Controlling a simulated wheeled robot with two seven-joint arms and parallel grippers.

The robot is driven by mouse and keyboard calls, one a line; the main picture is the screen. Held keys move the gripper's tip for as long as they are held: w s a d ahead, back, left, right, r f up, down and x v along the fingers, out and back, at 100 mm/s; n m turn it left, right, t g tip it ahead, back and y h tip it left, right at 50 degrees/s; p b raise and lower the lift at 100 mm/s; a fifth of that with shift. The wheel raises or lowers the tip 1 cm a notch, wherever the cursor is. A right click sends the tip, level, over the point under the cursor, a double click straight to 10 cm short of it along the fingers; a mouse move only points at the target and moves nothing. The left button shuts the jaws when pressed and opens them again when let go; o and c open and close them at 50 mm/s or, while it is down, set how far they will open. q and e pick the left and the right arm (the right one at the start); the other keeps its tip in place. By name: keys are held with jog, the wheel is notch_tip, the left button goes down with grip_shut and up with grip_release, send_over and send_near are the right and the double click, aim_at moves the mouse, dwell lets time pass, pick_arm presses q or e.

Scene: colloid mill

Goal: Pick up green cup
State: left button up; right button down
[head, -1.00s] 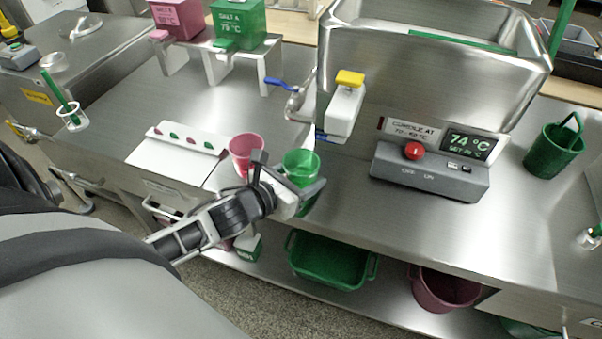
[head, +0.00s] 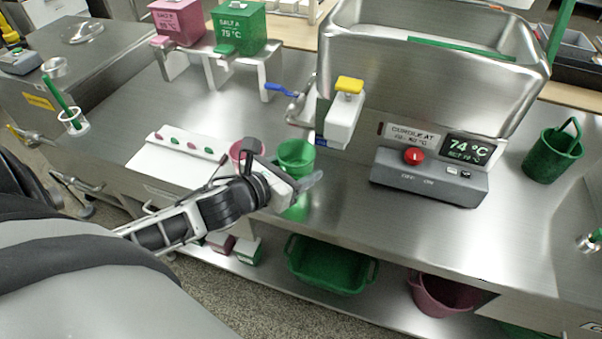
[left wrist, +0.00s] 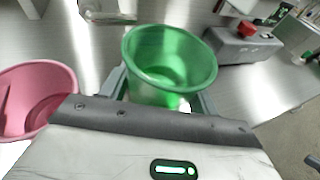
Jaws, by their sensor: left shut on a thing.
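The green cup (head: 296,156) is a translucent tumbler, upright with its mouth facing up, over the steel counter right of the pink cup. My left gripper (head: 297,186) is shut on it, and the gripper body covers part of its lower side in the head view. In the left wrist view the green cup (left wrist: 168,68) sits between the fingers, and it looks empty. I cannot tell whether its base is clear of the counter. The right gripper is not in view.
A pink cup (head: 241,152) stands just left of the green cup, close to my gripper. A white card with coloured marks (head: 172,152) lies further left.

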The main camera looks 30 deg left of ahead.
pick_arm(q)
jog(key=s+a+r+p, duration=0.2)
jog(key=s+a+r, duration=0.4)
jog(key=a+r, duration=0.3)
jog(key=shift+a, duration=1.2)
jog(key=shift+s, duration=0.15)
dwell(0.4)
